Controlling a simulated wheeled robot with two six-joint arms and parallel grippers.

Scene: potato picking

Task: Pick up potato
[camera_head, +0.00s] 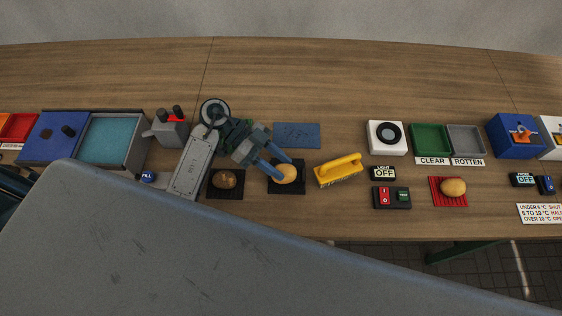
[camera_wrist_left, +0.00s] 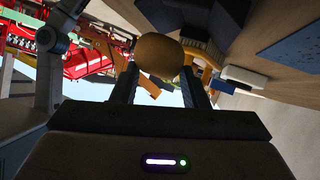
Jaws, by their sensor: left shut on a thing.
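A yellow-tan potato (camera_head: 285,174) is between the blue fingertips of my left gripper (camera_head: 284,172), over a black mat (camera_head: 287,190). The left wrist view also shows this potato (camera_wrist_left: 159,55), held between the two dark fingers of the gripper (camera_wrist_left: 160,75). The gripper is shut on it. Whether the potato touches the mat is hard to tell. A browner potato (camera_head: 225,179) with dark patches lies on another black mat (camera_head: 226,194) to the left. A third potato (camera_head: 453,187) lies on a red ribbed mat (camera_head: 437,200) at the right. My right gripper is not in view.
A yellow brush (camera_head: 339,170) stands close right of the held potato. A blue mat (camera_head: 297,135) lies behind it. Green (camera_head: 430,127) and grey (camera_head: 465,128) bins, labelled CLEAR and ROTTEN, stand right. A water basin (camera_head: 132,172) is left. The table's back strip is clear.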

